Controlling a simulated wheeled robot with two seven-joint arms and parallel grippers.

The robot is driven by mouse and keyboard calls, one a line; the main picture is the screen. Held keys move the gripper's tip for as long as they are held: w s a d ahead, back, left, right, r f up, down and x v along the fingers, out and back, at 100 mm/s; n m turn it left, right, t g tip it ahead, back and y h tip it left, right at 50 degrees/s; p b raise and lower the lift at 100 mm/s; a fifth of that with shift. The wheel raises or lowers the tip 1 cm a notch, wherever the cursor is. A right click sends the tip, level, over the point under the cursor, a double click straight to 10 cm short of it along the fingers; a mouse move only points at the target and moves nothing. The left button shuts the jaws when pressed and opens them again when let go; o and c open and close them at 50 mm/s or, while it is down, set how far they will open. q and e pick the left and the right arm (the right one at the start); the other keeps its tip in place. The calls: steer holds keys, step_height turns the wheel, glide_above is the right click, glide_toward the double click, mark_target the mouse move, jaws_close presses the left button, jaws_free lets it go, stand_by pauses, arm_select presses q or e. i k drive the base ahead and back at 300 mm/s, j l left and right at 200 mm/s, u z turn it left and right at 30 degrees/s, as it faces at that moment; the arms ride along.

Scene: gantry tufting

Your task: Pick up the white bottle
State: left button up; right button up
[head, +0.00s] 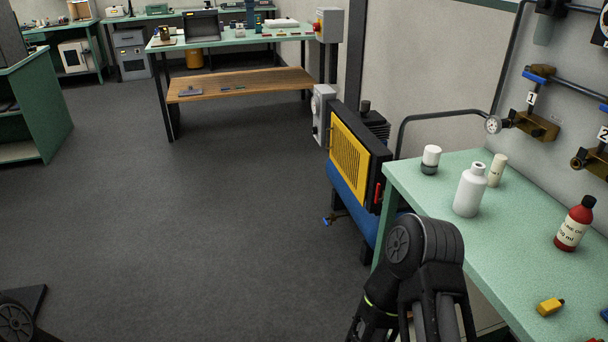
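The white bottle (468,194) stands upright on the green table (440,171) at the right of the head view. It has a narrow neck and no cap that I can see. A joint of my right arm is in front of the table's near left edge, below and left of the bottle and apart from it in the picture. Part of my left arm shows at the bottom left corner. Neither gripper's fingers are in view.
A white-capped jar (431,158) and a cream cylinder (497,170) stand close behind the bottle. A red bottle (575,224) and a yellow object (550,306) are on the table further right. A blue and yellow machine (352,160) stands left of the table. Open floor lies left.

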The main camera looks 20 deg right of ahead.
mark_target(473, 182)
steer(key=z, duration=1.6)
steer(key=i+j, duration=0.15)
steer(key=j, duration=0.25)
steer(key=i+j, duration=0.2)
steer(key=j, duration=0.2)
steer(key=i+j, duration=0.15)
steer(key=j, duration=0.25)
steer(key=i+j, duration=0.2)
steer(key=j, duration=0.2)
steer(key=i+j, duration=0.15)
steer(key=j, duration=0.25)
steer(key=z, duration=2.1)
